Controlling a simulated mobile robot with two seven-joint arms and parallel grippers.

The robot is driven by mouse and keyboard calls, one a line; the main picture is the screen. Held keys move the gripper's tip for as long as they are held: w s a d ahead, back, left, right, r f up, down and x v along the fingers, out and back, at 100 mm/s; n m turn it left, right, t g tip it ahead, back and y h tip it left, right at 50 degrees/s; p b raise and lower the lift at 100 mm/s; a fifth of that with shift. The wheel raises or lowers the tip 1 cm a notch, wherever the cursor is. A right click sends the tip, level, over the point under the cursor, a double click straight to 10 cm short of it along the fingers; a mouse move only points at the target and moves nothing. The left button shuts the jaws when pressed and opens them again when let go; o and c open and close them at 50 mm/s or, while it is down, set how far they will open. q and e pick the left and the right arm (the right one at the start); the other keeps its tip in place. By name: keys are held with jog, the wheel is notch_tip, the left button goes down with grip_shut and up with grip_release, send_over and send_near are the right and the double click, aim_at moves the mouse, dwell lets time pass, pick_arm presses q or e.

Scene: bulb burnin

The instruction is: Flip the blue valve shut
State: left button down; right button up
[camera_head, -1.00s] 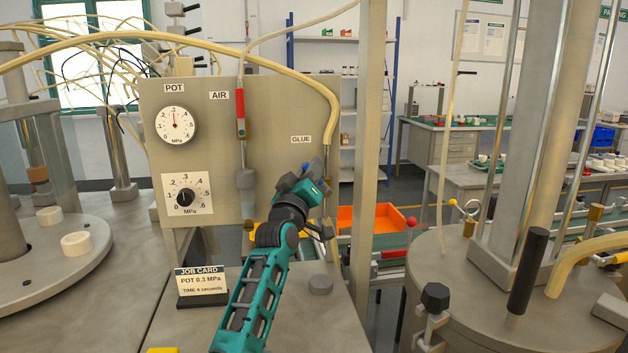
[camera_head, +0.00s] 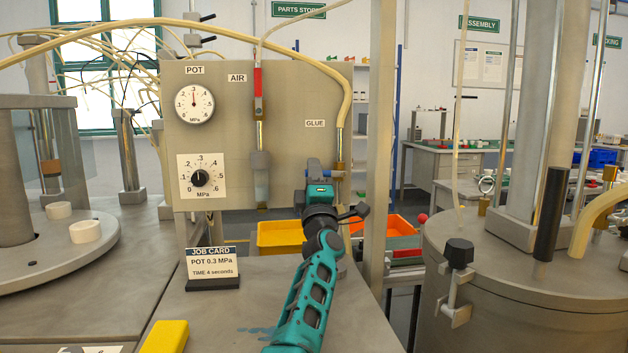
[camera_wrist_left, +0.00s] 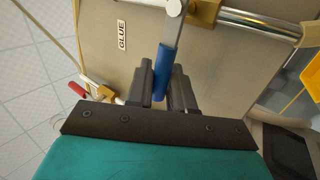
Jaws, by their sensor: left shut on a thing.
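The blue valve handle (camera_wrist_left: 163,72) is a blue-sleeved lever on the glue pipe. In the head view my left gripper (camera_head: 320,172) is at the brass valve body (camera_head: 339,174) below the GLUE label. It hides most of the handle there. My right gripper is not in view.
The grey panel (camera_head: 225,135) carries a pressure gauge (camera_head: 194,103), a dial (camera_head: 200,178) and the red-handled air valve (camera_head: 258,80). A job card (camera_head: 212,265) stands in front. A grey post (camera_head: 380,130) rises just right of my gripper. A large tank (camera_head: 500,270) is further right.

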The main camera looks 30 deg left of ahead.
pick_arm(q)
jog(key=shift+f+n+g+y+b, duration=0.3)
jog(key=shift+n+y, duration=0.1)
jog(key=shift+n, duration=0.2)
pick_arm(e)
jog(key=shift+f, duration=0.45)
pick_arm(q)
jog(key=c, duration=1.1)
grip_release()
jog(key=shift+c, duration=0.2)
jog(key=shift+f, duration=0.1)
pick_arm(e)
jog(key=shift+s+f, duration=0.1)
